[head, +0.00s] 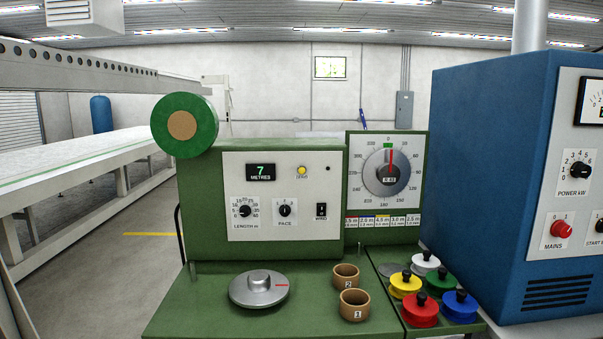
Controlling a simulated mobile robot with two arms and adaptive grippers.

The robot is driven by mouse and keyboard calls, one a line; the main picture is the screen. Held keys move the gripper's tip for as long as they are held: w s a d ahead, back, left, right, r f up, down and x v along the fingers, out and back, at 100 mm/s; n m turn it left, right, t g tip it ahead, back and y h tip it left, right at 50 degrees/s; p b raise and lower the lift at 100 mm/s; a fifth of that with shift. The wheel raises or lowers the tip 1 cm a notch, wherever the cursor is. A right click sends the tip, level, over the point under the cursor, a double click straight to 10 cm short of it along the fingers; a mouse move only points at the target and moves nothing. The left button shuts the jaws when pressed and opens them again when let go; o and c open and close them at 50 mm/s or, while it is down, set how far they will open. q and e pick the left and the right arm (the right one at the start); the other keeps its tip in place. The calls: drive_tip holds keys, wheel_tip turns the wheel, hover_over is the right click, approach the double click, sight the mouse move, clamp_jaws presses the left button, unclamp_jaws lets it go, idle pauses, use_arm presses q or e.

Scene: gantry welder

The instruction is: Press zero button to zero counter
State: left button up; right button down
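The counter display (261,172) on the white panel of the green machine reads a green 7 above the word METRES. To its right is a small round yellow button (302,170) with a label under it that looks like ZERO. A small black dot (328,169) sits right of the button. Nothing covers the button or the display. Neither of my grippers is in view.
Below are a length knob (245,211), a pace knob (285,211) and a black switch (321,210). A metal disc (259,289), two numbered cups (354,305) and several coloured spools (420,310) occupy the green bench. A blue cabinet (490,190) stands right.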

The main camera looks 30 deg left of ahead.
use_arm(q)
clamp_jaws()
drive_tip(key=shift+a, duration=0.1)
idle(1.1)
